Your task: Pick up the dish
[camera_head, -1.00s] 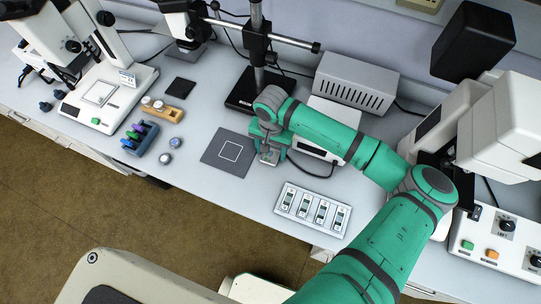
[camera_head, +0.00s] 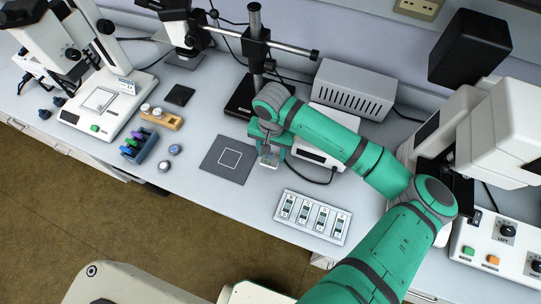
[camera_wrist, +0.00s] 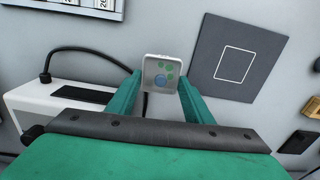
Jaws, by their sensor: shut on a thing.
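The dish (camera_wrist: 161,73) is a small, pale, rounded square plate with green and blue spots on its face. In the wrist view it stands between the two green fingers of my gripper (camera_wrist: 160,84), which is shut on it. In the head view my gripper (camera_head: 268,150) points down just right of the dark square mat, with the dish (camera_head: 268,161) at its tip. The dish's height above the table is hard to tell.
The dark mat (camera_head: 211,170) with a white square outline is bare. A white tray of several slides (camera_head: 283,215) lies in front. A white box (camera_head: 313,152) with a cable stands behind my gripper. A rack of coloured tubes (camera_head: 139,148) and small round containers (camera_head: 163,167) are left.

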